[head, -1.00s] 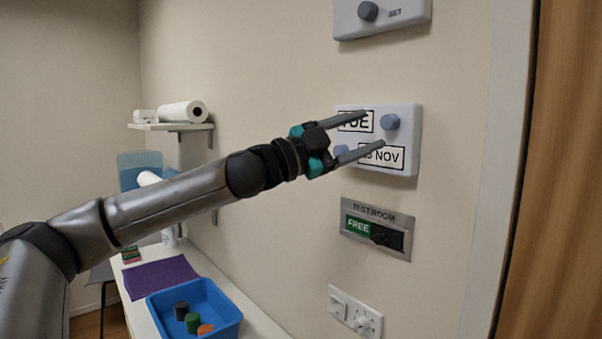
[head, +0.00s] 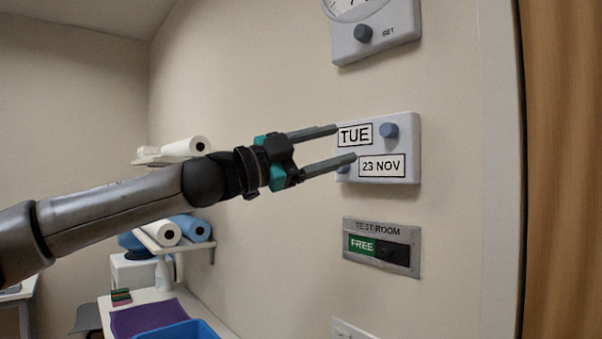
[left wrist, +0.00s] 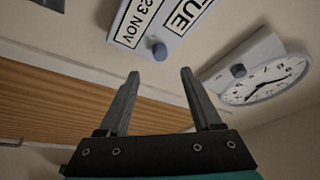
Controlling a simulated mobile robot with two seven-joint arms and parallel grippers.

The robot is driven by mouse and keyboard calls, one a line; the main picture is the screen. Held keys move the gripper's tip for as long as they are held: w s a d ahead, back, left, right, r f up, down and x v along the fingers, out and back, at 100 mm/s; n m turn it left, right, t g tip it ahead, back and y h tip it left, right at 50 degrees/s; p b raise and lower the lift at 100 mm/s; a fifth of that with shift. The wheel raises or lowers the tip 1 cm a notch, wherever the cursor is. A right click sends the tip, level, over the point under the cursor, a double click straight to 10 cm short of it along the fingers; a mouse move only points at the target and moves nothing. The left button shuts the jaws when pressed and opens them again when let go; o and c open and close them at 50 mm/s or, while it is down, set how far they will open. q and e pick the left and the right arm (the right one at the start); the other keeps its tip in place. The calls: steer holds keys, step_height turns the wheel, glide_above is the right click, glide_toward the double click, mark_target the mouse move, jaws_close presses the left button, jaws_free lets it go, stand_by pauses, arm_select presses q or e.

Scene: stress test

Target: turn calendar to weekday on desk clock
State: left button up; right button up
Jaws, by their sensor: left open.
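A white wall calendar box (head: 412,148) shows TUE in its upper window (head: 355,135) and 23 NOV in its lower one (head: 382,166). A blue-grey knob (head: 388,130) is right of TUE. A second knob (head: 343,169) at lower left is partly hidden by my lower finger. My left gripper (head: 344,143) is open and empty, its fingertips over the box's left edge in the head view; I see no contact. In the left wrist view the upper knob (left wrist: 160,51) appears beyond the gap between the fingertips (left wrist: 159,73). My right gripper is not in view.
Above is a dial clock (left wrist: 265,80) with a SET knob (head: 363,33). Below are a TEST ROOM sign (head: 380,228) with a FREE slider and a switch plate (head: 350,330). A wooden panel (head: 563,160) is at right; shelves with rolls (head: 187,147) are at left.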

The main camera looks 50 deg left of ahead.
arm_select(q)
steer(key=shift+b+v, duration=1.4)
steer(key=shift+v, duration=1.35)
